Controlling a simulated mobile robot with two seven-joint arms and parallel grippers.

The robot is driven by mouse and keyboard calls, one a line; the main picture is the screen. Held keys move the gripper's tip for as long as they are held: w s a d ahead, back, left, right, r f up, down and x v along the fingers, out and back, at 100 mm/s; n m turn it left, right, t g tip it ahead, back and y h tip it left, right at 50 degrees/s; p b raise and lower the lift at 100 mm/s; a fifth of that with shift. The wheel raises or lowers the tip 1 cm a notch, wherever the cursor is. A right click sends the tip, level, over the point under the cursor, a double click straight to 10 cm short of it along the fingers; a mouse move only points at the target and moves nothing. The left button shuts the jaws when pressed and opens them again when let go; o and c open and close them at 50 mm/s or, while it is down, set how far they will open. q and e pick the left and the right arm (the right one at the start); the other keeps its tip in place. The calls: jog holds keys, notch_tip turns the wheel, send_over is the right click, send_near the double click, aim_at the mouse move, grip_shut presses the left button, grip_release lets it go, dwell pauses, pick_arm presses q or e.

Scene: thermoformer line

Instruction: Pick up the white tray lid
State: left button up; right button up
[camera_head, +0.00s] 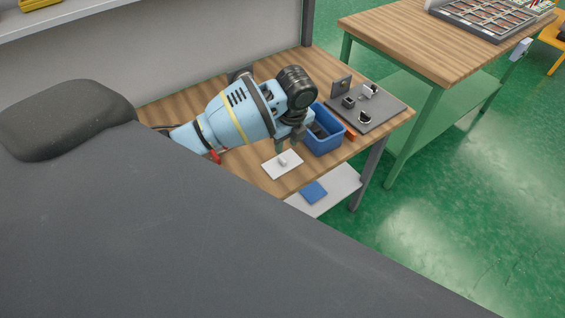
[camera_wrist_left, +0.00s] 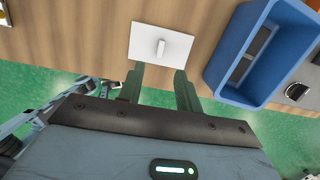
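The white tray lid (camera_head: 285,169) lies flat on the wooden table near its front edge. It is a thin rectangle with a small upright white handle in its middle. It also shows in the left wrist view (camera_wrist_left: 178,48), at the top centre. My left gripper (camera_head: 288,148) is above the lid in the head view, its fingers pointing down. In the left wrist view the two fingers of my gripper (camera_wrist_left: 160,75) are apart with nothing between them. The handle lies beyond the fingertips in that view. My right gripper is not in view.
A blue bin (camera_head: 327,146) stands right of the lid, close to my left gripper; it also shows in the wrist view (camera_wrist_left: 232,92). A grey fixture plate (camera_head: 385,113) with small parts lies behind it. A blue piece (camera_head: 314,192) rests on the lower shelf (camera_head: 343,186).

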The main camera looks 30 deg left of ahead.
aim_at(282, 159)
pick_arm(q)
jog(key=shift+w+a+f, duration=0.1)
jog(key=shift+a+f, duration=0.15)
jog(key=shift+f, duration=1.05)
jog(key=shift+w+a+f, duration=0.1)
jog(key=shift+a+f, duration=0.15)
jog(key=shift+f, duration=1)
jog(key=shift+w+a+f, duration=0.1)
jog(key=shift+a+f, duration=0.15)
jog(key=shift+f, duration=1.05)
jog(key=shift+c, duration=0.2)
grip_shut()
